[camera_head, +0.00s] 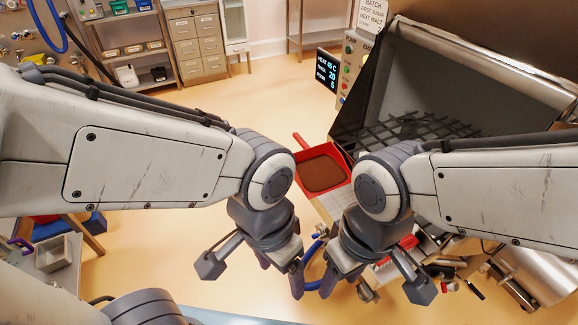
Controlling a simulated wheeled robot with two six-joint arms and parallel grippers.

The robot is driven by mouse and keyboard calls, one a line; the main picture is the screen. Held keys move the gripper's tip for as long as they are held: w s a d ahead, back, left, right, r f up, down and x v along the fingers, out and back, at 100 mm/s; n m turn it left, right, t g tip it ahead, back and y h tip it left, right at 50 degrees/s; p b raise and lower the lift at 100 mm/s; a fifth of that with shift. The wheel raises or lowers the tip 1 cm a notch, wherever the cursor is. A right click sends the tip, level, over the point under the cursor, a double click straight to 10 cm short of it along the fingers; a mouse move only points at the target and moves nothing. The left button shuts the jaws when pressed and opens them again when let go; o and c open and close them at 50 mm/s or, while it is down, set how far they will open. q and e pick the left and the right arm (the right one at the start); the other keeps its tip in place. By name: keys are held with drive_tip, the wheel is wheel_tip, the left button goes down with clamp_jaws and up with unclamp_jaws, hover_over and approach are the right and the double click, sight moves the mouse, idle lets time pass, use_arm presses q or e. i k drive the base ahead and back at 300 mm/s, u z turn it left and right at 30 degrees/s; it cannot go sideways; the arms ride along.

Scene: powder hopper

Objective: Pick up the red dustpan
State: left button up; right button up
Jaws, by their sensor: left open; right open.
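The red dustpan (338,184) shows in the head view between my two arms, beside the hopper's left edge. Its red handle (300,141) points up and left, and a brown patch like powder fills its pan. My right wrist hides part of its right side. My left gripper (280,276) is open, below and left of the dustpan in the picture. My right gripper (348,289) is open, below it. Both grippers look empty and apart from the dustpan.
The hopper (400,85) with a dark grate (420,128) stands at right, a control panel with a display (326,75) beside it. A blue hose (313,265) loops between my grippers. Clutter lies at lower right. The floor (240,105) at back left is clear before drawers (197,45).

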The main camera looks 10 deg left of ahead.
sight(322, 169)
drive_tip(key=z, duration=0.05)
drive_tip(key=k, duration=0.45)
drive_tip(key=u, duration=1)
drive_tip(key=i, duration=1.4)
drive_tip(key=z, duration=1)
drive_tip(key=i, duration=0.3)
drive_tip(key=z, duration=0.3)
